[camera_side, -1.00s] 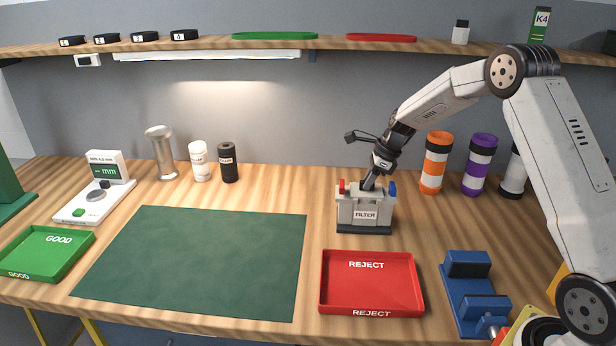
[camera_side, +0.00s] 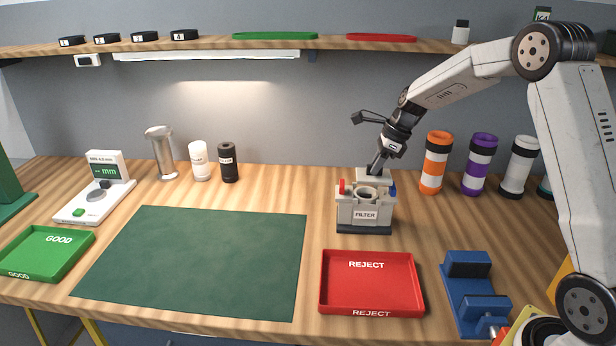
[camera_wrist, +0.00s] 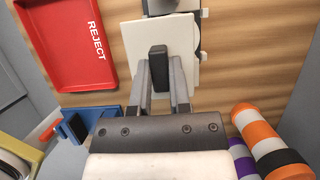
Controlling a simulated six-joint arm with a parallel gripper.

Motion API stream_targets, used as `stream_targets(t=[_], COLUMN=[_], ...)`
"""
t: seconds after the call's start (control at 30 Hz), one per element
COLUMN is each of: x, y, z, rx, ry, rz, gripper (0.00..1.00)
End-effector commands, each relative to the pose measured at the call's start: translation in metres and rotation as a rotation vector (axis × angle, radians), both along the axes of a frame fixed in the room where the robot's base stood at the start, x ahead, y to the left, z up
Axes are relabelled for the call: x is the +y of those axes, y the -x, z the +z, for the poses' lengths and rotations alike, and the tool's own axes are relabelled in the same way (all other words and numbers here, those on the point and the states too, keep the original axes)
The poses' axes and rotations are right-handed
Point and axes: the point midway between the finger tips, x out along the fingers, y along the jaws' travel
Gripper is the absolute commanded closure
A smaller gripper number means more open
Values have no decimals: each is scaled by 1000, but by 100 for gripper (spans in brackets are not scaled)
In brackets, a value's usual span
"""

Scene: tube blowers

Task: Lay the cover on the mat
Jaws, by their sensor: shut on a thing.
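The cover (camera_side: 373,175) is a pale flat plate, held just above the rear of the filter box (camera_side: 365,215). In the wrist view the cover (camera_wrist: 184,50) is a white square with a black knob. My gripper (camera_side: 376,165) is shut on that knob, and its two fingers (camera_wrist: 158,75) show on either side of it in the wrist view. The filter box stands uncovered, with a round opening in its top and a red and a blue part at its sides. The green mat (camera_side: 200,258) lies flat and empty to the left.
The red REJECT tray (camera_side: 370,285) sits in front of the filter box and looks empty. A blue vise (camera_side: 470,290) is at right. Orange (camera_side: 435,162) and purple (camera_side: 480,165) banded tubes stand behind at right. A green GOOD tray (camera_side: 45,252) lies left of the mat.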

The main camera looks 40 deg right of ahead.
Motion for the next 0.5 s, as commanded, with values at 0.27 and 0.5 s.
stream_targets(t=[0.27, 0.5], x=[8, 17], y=[32, 66], z=[35, 50], rx=[-1, -2], ry=[1, 1], rz=[-2, -1], gripper=[100, 100])
